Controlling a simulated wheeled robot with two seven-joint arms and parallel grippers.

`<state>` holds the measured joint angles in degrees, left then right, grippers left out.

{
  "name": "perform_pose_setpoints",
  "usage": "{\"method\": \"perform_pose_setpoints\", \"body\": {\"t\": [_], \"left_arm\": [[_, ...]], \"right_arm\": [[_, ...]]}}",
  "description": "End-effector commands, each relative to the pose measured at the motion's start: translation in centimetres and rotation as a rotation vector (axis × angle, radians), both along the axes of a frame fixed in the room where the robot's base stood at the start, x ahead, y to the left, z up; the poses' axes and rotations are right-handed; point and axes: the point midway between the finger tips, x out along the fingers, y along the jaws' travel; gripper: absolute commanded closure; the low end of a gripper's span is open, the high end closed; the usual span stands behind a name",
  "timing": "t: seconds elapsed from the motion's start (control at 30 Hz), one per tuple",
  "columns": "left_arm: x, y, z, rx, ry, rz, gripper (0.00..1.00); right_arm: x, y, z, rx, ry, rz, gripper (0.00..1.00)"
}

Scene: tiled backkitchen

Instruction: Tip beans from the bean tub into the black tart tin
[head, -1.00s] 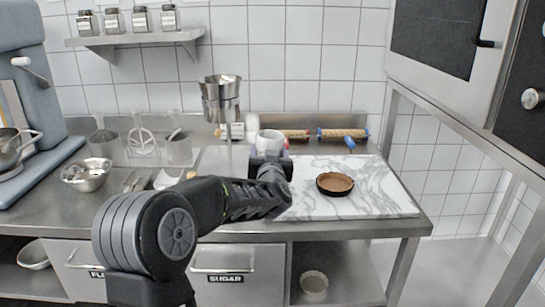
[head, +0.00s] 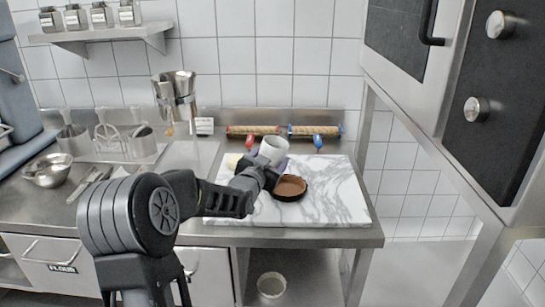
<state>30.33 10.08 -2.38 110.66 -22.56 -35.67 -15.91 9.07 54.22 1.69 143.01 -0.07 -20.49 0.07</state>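The bean tub is a plain pale grey-white cup (head: 273,149), tilted a little, above the marble board in the head view. My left gripper (head: 268,168) is at its lower side and appears shut on it, though the fingers are mostly hidden by the wrist. The tub's contents cannot be seen. The black tart tin (head: 290,196) lies on the board just right of and below the tub; it has a dark rim and a brown inside. No beans can be made out in it. My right gripper is out of view.
The marble board (head: 335,205) is clear right of the tin. Behind it lie two rolling pins (head: 253,130) (head: 315,131) and red and blue-handled tools (head: 249,142) (head: 318,141). A cabinet (head: 450,90) overhangs at right.

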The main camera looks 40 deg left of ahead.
Motion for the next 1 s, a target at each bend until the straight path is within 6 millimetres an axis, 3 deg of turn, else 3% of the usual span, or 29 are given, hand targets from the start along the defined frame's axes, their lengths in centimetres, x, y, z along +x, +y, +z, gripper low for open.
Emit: {"method": "perform_pose_setpoints", "body": {"t": [1.0], "left_arm": [[-0.2, 0.4, -0.5, 0.163, 0.101, 0.0, 0.96]], "right_arm": [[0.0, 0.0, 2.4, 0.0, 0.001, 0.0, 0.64]]}}
